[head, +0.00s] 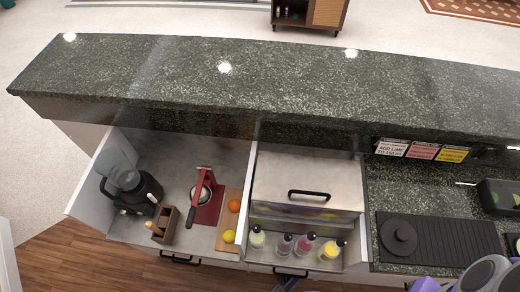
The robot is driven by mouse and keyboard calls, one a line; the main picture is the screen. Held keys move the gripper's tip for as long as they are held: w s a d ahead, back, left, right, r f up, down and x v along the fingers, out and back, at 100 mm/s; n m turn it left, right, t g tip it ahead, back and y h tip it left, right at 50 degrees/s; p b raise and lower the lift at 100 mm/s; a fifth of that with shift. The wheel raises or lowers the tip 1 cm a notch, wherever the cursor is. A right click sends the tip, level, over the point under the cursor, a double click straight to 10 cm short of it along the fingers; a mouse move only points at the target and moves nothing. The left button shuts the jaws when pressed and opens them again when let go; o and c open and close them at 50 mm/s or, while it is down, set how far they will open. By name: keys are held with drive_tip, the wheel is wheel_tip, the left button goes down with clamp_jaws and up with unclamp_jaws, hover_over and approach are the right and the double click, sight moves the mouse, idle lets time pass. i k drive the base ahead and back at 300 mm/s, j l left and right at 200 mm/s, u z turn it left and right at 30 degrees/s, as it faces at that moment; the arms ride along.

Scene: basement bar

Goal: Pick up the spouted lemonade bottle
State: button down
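Several small spouted bottles with dark tops stand in a row in the metal speed rail at the front of the bar. A bottle with yellow contents (330,251) is at the right end. Two reddish-pink bottles, one (284,245) beside the other (304,246), stand in the middle. A pale yellowish bottle (257,238) is at the left end. Their labels are too small to read, so I cannot tell for sure which is lemonade. Grey and purple parts of my own body show at the bottom right. My gripper's fingers are not visible.
A steel ice bin lid (300,178) sits behind the bottles. A blender (130,182), red citrus press (206,200) and cutting board (230,212) with fruit are left. A black mat (440,238) lies right. A raised granite counter (270,85) runs behind.

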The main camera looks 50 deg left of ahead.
sight(257, 237)
drive_tip(key=u, duration=0.45)
drive_tip(key=k+j+u, duration=0.1)
drive_tip(key=u, duration=0.35)
drive_tip(key=k+u, duration=0.1)
drive_tip(key=u, duration=0.4)
drive_tip(key=j+u, duration=0.15)
drive_tip(key=u, duration=0.3)
